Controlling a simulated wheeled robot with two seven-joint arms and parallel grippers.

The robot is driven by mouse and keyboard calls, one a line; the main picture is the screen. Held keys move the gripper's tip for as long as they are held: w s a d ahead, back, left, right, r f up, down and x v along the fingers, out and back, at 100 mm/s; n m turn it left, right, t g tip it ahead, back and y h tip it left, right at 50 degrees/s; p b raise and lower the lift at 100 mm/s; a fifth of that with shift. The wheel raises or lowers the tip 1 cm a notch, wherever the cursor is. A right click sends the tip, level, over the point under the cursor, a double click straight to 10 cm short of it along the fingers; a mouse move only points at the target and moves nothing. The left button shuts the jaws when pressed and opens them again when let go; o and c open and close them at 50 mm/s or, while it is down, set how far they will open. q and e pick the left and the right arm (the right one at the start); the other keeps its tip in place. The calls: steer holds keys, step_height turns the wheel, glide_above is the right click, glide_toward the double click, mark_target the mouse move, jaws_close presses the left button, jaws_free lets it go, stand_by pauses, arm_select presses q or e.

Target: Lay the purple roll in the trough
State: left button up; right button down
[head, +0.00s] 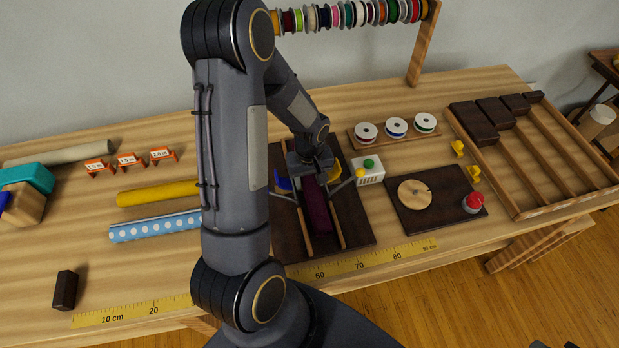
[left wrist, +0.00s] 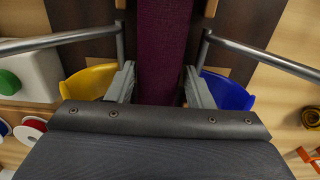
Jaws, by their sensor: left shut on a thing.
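The purple roll (head: 317,212) is dark and textured. It lies lengthwise between the two pale rails of the dark wooden trough (head: 354,232), along the trough's line. My left gripper (head: 315,181) is over the far part of the roll. In the left wrist view its two grey fingers (left wrist: 161,88) press on either side of the roll (left wrist: 163,40). The gripper body hides the roll's far part, and whether the roll touches the trough floor cannot be told. My right gripper cannot be made out.
A yellow piece (left wrist: 92,80) and a blue piece (left wrist: 228,90) flank the fingers closely. A white box with coloured buttons (head: 369,174) stands right of the trough. Yellow (head: 158,193) and dotted blue (head: 155,227) rolls lie left. A ruler (head: 345,269) runs along the front edge.

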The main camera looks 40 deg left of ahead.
stand_by(0.4)
arm_select(q)
steer(key=o, duration=1.1)
steer(key=shift+o, duration=0.2)
steer(key=shift+r, duration=3.9)
steer(key=s+d+r+m+t+h, duration=0.3)
steer(key=s+d+r+m+t, duration=0.2)
steer(key=s+d+r+m, duration=0.3)
steer(key=s+d+r, duration=0.4)
steer(key=s+r, duration=0.2)
steer(key=s, duration=0.1)
steer(key=shift+s+d+r+m+t+h, duration=0.2)
steer(key=shift+s+m+t+h, duration=0.1)
steer(key=shift+h, duration=0.1)
